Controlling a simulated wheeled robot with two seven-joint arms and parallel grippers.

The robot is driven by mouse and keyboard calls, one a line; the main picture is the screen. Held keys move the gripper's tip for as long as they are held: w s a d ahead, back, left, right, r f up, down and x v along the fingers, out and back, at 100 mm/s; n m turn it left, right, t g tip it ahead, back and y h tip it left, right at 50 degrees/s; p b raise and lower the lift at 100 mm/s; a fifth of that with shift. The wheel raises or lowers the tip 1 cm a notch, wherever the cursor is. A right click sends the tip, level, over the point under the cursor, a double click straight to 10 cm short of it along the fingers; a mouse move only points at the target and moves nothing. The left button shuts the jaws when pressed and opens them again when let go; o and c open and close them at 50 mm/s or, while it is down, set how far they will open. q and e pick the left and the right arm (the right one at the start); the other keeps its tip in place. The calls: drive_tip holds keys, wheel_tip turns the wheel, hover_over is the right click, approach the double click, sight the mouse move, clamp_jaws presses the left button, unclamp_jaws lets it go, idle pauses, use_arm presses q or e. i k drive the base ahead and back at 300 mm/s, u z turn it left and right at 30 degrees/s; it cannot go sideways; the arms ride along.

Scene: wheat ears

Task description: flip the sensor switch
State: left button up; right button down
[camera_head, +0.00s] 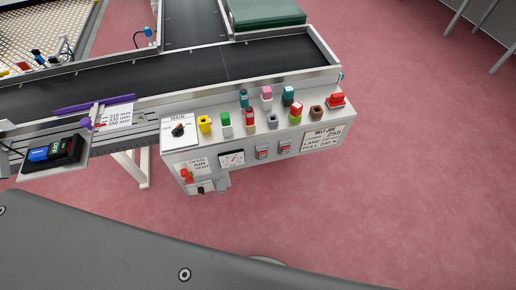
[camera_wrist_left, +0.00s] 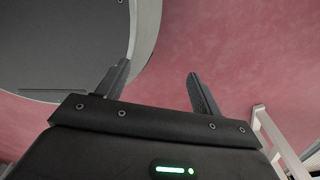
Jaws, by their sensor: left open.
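A grey control panel (camera_head: 222,149) stands at the front of the conveyor in the head view. Its front face carries two small switches with red parts, a left one (camera_head: 262,153) and a right one (camera_head: 285,147). A black rotary knob (camera_head: 179,130) sits on a white plate marked MAIN, OFF and ON. I cannot read which switch is for the sensor. My left gripper (camera_wrist_left: 160,76) is open and empty in the left wrist view, with reddish floor beyond its fingers. It is not seen in the head view, and the panel is not recognisable in the wrist view. My right gripper is not in view.
Several coloured buttons and blocks, such as a yellow one (camera_head: 205,125), crowd the panel's top. A dial gauge (camera_head: 231,159) and red valve (camera_head: 186,174) are on its front. A black device (camera_head: 64,150) lies left. A dark belt (camera_head: 190,70) runs behind. Floor right is clear.

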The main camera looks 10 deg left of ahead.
sight(285, 150)
drive_tip(key=z, duration=1.95)
drive_tip(key=k, duration=0.45)
drive_tip(key=u, duration=0.4)
